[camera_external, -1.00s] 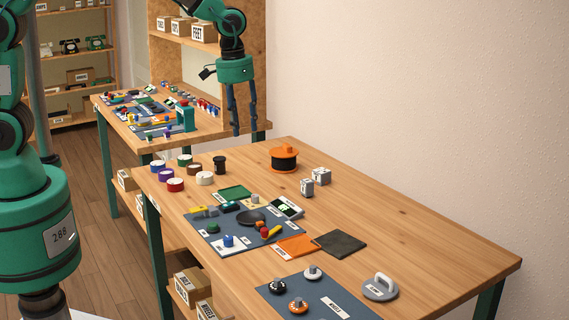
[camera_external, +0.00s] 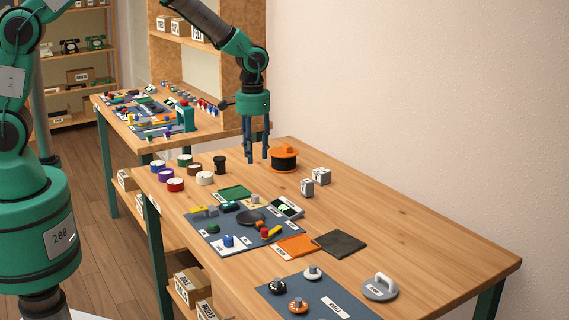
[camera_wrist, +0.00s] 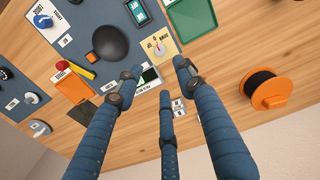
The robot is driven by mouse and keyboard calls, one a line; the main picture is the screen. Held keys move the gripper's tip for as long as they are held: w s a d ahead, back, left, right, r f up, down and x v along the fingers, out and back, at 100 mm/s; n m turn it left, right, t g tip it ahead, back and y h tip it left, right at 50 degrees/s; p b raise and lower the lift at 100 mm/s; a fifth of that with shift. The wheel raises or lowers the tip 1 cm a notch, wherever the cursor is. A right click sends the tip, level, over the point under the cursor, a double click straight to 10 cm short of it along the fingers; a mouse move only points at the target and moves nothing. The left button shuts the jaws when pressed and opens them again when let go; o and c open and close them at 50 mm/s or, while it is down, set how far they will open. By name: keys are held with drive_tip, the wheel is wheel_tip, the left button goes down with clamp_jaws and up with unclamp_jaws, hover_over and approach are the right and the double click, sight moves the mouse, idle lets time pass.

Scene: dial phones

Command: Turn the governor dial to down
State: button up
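My gripper (camera_external: 257,160) hangs fingers down above the far end of the near table, empty and open. In the wrist view its blue fingers (camera_wrist: 156,72) stand apart. A small grey dial (camera_external: 255,199) with a red mark sits on a tan card, which also shows in the wrist view (camera_wrist: 157,47) just beyond the fingertips. A blue knob (camera_external: 228,240) stands on a white card, and it shows in the wrist view (camera_wrist: 42,20) at the top left. The lettering is too small to read, so I cannot tell which is the governor dial. My gripper touches neither.
A dark dish (camera_external: 250,217), a green tray (camera_external: 234,192) and a red-and-yellow tool (camera_external: 270,232) lie around the cards. An orange spool (camera_external: 284,158) and grey blocks (camera_external: 321,174) stand behind. Several round pots stand at the left edge.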

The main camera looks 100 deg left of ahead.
sight(255, 195)
wheel_tip(255, 195, down, 14)
drive_tip(key=b, duration=0.2)
drive_tip(key=shift+r+b, duration=0.15)
drive_tip(key=shift+b, duration=0.15)
idle(0.4)
clamp_jaws()
